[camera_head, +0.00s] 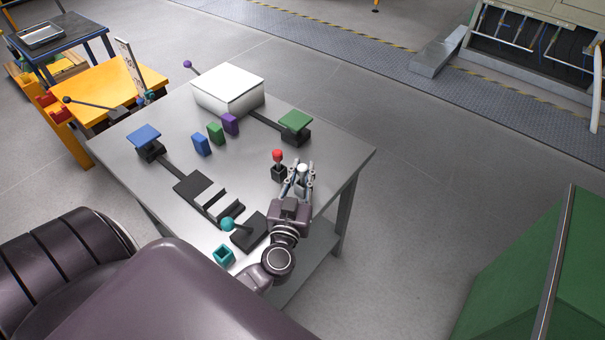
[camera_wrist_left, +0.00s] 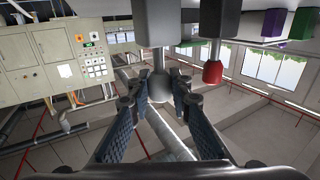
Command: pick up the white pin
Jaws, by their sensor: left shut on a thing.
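The white pin (camera_head: 303,168) stands near the right edge of the grey metal table (camera_head: 340,158). My left gripper (camera_head: 299,181) reaches in from the front and is shut on the pin, with its fingers on either side. In the left wrist view the pin's rounded pale head (camera_wrist_left: 159,87) lies between the fingers (camera_wrist_left: 160,103). The pin's stem runs up to a grey block in that view. My right gripper is not in view.
A red pin on a black base (camera_head: 278,156) stands close left of my left gripper; it also shows in the left wrist view (camera_wrist_left: 213,72). A teal-knobbed lever (camera_head: 228,224) and a teal hollow block (camera_head: 223,256) are at the front. A white box (camera_head: 228,88) stands at the back.

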